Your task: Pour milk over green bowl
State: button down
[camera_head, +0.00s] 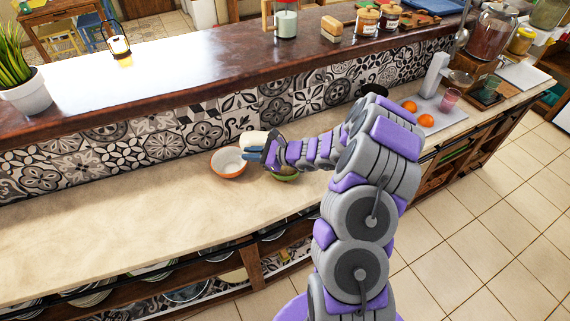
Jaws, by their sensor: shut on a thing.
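My gripper (259,151) is shut on a whitish container, seemingly the milk (253,140), and its jaws hide part of it. The milk is over the counter, close to the right rim of an orange bowl with a white inside (224,163). I cannot tell whether the milk is tilted or whether any liquid is leaving it. The green bowl (287,176) sits on the counter just right of the orange bowl, below my wrist. My arm hides most of the green bowl, so its contents do not show.
The stone counter (100,228) is clear to the left. A tiled wall with a raised wooden ledge (185,72) runs behind it. A tray (438,115) with oranges and a pink glass (449,98) stands at the right. Jars and a potted plant (26,92) stand on the ledge.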

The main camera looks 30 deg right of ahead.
jog(key=shift+s+d+f+t+y, duration=0.3)
jog(key=shift+s+d+t, duration=0.15)
jog(key=shift+d, duration=0.1)
jog(key=shift+s+r, duration=0.1)
jog(key=shift+d, duration=0.15)
jog(key=shift+s+n+y, duration=0.1)
jog(key=shift+n+y, duration=0.2)
jog(key=shift+t, duration=0.35)
jog(key=shift+a, duration=0.2)
jog(key=shift+d+r+n+y, duration=0.1)
jog(key=shift+n+y, duration=0.3)
jog(key=shift+n, duration=0.2)
